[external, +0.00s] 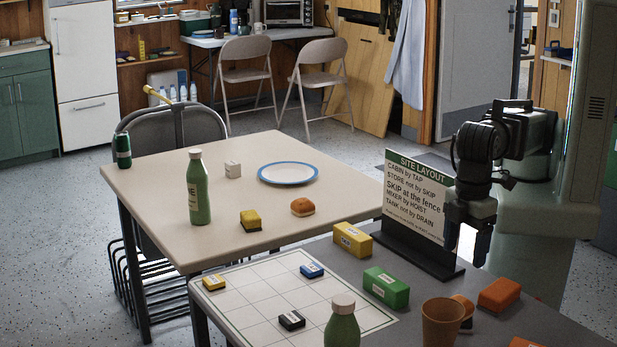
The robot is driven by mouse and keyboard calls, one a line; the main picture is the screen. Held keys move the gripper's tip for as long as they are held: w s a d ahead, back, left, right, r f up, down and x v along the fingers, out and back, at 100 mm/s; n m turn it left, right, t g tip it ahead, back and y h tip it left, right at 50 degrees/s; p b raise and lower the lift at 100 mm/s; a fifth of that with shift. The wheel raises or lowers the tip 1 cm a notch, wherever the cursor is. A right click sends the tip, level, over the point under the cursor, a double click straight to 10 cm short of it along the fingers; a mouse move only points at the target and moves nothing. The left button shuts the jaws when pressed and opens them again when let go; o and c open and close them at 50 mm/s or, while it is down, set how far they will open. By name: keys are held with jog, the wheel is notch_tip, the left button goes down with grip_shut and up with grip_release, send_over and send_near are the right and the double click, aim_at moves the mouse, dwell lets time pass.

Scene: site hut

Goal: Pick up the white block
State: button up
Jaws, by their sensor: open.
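My gripper (467,243) points down above the grey table at the right, by the right edge of the sign.
The green bottle (198,188), plate (288,173), bun (303,207) and yellow-and-black sponge-like item (250,220) share the beige table. Coloured blocks, including a green one (386,288), and a cup (441,322) crowd the grey table.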

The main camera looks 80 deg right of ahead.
jog(key=w+d+m, duration=0.2)
jog(key=w+d, duration=0.2)
jog(key=w, duration=0.3)
jog(key=w+d+m, duration=0.1)
jog(key=w+d, duration=0.3)
jog(key=w, duration=0.4)
jog(key=m, duration=1.5)
send_over(233, 162)
jog(key=a, duration=0.1)
notch_tip(233, 162, down, 9)
jog(key=shift+w+a+f, duration=0.1)
jog(key=shift+d+f, duration=0.2)
jog(key=shift+f, duration=1.1)
jog(key=shift+d+f, duration=0.2)
jog(key=shift+f, duration=1.1)
jog(key=shift+c, duration=0.4)
